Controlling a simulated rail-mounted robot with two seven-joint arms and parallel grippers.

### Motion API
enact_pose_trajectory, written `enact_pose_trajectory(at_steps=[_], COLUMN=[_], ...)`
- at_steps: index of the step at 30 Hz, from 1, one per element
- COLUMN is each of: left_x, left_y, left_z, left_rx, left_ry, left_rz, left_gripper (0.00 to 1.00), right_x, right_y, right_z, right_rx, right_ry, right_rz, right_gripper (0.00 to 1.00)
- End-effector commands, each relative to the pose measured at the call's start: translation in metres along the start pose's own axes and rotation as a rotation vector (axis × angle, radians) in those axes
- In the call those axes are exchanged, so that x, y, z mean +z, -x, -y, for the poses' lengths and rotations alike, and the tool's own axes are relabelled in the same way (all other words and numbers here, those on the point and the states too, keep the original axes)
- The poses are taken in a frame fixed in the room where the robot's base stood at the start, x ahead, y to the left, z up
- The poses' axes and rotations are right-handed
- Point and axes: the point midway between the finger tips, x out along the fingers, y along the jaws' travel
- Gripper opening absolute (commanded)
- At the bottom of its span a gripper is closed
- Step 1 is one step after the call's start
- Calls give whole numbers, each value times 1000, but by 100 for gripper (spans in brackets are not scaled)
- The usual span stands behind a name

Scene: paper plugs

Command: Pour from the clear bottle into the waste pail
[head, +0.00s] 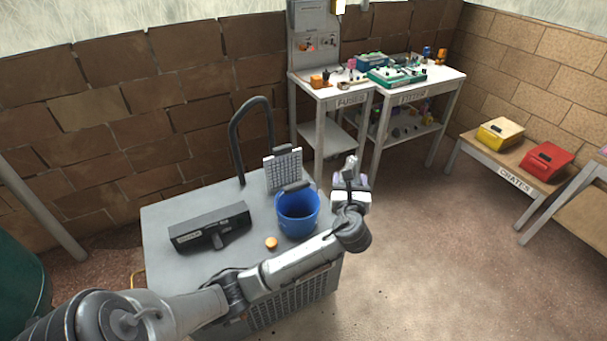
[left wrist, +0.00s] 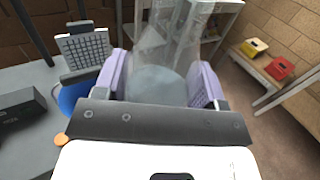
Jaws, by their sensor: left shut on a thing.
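A blue waste pail (head: 297,218) stands upright on the grey cart top (head: 190,268), near its right edge. A dark handle lies across its rim, and part of the pail shows in the left wrist view (left wrist: 70,97). My left gripper (head: 351,180) is to the right of the pail, out past the cart's edge. It is shut on the clear bottle (left wrist: 160,50), which sits between the pale purple finger pads in the left wrist view. The bottle is see-through, and I cannot tell how full it is. My right gripper is not in view.
A black device (head: 210,228), a grey grid panel (head: 283,170) and a small orange object (head: 271,243) are on the cart. A dark handle bar (head: 236,140) rises behind. Cluttered white tables stand beyond. Yellow (head: 500,133) and red (head: 547,160) crates sit at right.

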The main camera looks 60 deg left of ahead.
Motion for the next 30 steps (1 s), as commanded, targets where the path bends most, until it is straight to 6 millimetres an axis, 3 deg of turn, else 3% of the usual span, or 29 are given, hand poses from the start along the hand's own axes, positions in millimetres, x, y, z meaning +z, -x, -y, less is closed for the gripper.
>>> enact_pose_trajectory(at_steps=[3, 6, 12, 20, 30], left_x=[-12, -29, -58, -77, -111], left_y=[-42, -64, -78, -78, -78], left_z=[-42, -76, -120, -137, -138], left_rx=[247, 429, 651, 741, 746], left_ry=[-4, -4, -3, 0, 0], left_rz=[-9, -9, -5, 1, 1], left_gripper=[46, 46, 46, 46, 46], right_x=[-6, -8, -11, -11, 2], right_y=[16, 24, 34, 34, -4], right_z=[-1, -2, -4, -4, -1], right_rx=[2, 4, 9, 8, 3], right_ry=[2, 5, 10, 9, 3], right_rz=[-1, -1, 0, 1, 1], right_gripper=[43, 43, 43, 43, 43])
